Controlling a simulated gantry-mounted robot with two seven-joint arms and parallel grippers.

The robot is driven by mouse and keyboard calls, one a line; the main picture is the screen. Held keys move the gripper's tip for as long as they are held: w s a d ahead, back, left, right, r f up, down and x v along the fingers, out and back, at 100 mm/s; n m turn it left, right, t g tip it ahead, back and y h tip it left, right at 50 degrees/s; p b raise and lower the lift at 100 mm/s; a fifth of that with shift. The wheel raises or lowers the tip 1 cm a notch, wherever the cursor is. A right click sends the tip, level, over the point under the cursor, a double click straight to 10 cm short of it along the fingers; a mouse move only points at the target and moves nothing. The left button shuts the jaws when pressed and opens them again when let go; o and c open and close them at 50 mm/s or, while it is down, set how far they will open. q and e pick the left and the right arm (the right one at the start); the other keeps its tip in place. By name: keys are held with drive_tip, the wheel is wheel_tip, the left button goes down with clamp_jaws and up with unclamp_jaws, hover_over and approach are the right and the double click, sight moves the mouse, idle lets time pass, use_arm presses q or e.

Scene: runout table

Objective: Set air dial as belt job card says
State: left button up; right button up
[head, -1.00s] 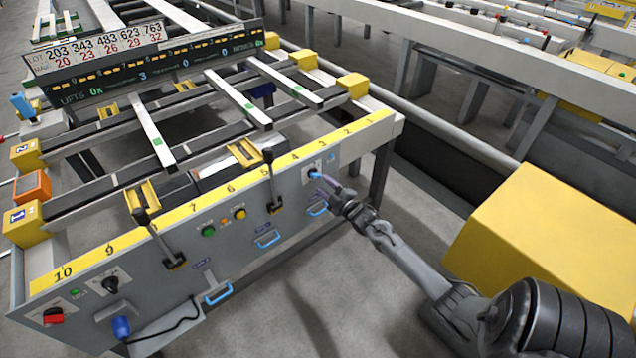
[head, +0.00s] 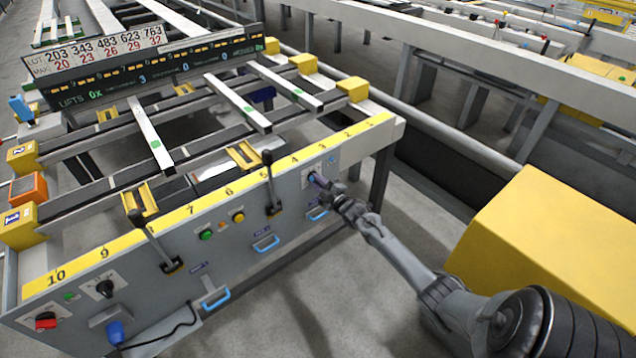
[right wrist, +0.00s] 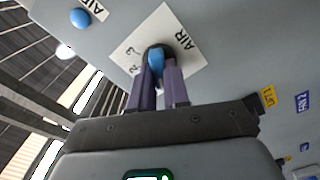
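The air dial is a blue knob on a white plate marked AIR on the grey front panel; it shows in the head view (head: 311,176) and in the right wrist view (right wrist: 155,62). My right gripper (head: 320,182) is at the dial. In the right wrist view its two purple fingers (right wrist: 160,82) lie close on either side of the knob and appear shut on it. The fingers partly hide the dial's scale. A white card (head: 100,48) with rows of lot and max numbers stands above a dark display (head: 160,68). My left gripper is out of view.
The panel also carries black levers (head: 270,182), green (head: 206,235) and yellow buttons, blue handles (head: 266,243) and a red switch (head: 46,320). Floor between panel and arm is clear.

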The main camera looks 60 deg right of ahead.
clamp_jaws()
drive_tip(key=shift+s+d+r+m+p, duration=0.15)
drive_tip(key=shift+m+p, duration=1.15)
drive_tip(key=shift+m, duration=2.6)
drive_tip(key=shift+w+d+f+m+p, duration=0.1)
drive_tip(key=shift+m+p, duration=1.2)
drive_tip(key=shift+m, duration=2.6)
drive_tip(key=o, duration=0.7)
unclamp_jaws()
